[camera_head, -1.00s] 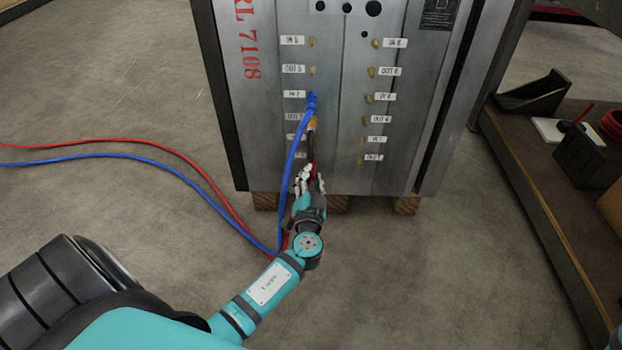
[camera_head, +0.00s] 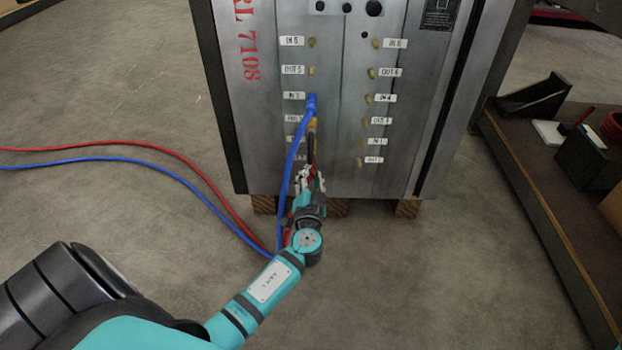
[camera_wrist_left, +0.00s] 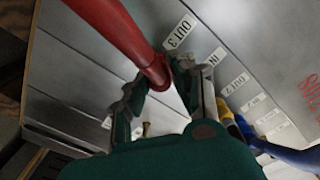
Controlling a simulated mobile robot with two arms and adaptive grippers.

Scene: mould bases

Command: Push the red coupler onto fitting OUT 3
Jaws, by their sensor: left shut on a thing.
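My left gripper (camera_head: 311,181) is at the lower part of the steel mould base (camera_head: 270,160), below the left column of fittings. In the left wrist view its fingers (camera_wrist_left: 165,85) are shut around the end of the red hose, on the red coupler (camera_wrist_left: 158,74). The coupler's front end is partly hidden by the fingers. The label OUT 3 (camera_wrist_left: 179,31) shows near the red hose in that view. In the head view the gripper and blue hose partly cover the lower left fittings, and I cannot tell whether the coupler touches a fitting. My right gripper is not in view.
Red (camera_head: 150,144) and blue hoses trail left over open floor. A shelf (camera_head: 535,205) stands right.

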